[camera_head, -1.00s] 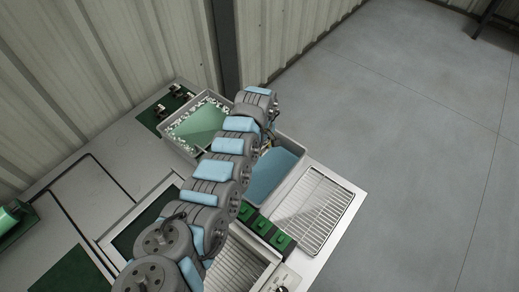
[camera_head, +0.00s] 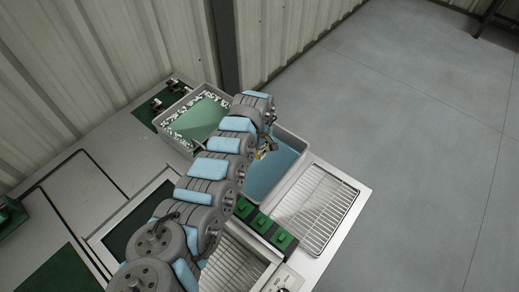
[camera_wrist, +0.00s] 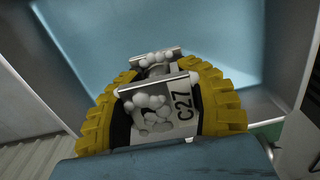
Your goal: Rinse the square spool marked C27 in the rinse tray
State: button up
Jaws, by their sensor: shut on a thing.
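The square spool marked C27 (camera_wrist: 160,108) is pale metal with white foam on it, and its label faces the camera in the wrist view. My gripper (camera_wrist: 158,100) has yellow ribbed fingers and is shut on the spool from both sides. In the head view my gripper (camera_head: 265,150) is over the rinse tray, a grey tub with blue liquid (camera_head: 281,172); the arm partly hides it. The blue liquid and grey walls (camera_wrist: 285,45) fill the background in the wrist view. I cannot tell whether the spool touches the liquid.
A tub of green liquid with white foam (camera_head: 198,122) stands to the left of the rinse tray. A wire rack (camera_head: 316,208) lies to its right. Green blocks (camera_head: 262,223) sit in a row in front. A corrugated wall is behind.

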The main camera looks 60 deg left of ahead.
aim_at(262, 166)
jog(key=shift+f+b, duration=2.8)
jog(key=shift+f, duration=2.1)
jog(key=shift+f, duration=0.2)
jog(key=shift+s+p, duration=0.25)
jog(key=shift+p, duration=0.1)
jog(key=shift+s+d+r+p, duration=0.15)
jog(key=shift+s+d+p, duration=0.25)
jog(key=shift+p, duration=0.8)
jog(key=shift+s, duration=0.25)
jog(key=shift+w+a+f+b, duration=0.15)
jog(key=shift+f+b, duration=0.1)
jog(key=shift+b, duration=0.05)
jog(key=shift+w+a+b, duration=0.15)
jog(key=shift+w+b, duration=0.1)
jog(key=shift+b, duration=0.3)
jog(key=shift+w+a+b, duration=0.25)
jog(key=shift+w+b, duration=0.3)
jog(key=shift+b, duration=0.4)
jog(key=shift+w+a+b, duration=0.25)
jog(key=shift+w+b, duration=0.25)
jog(key=shift+b, duration=0.4)
jog(key=shift+w, duration=0.1)
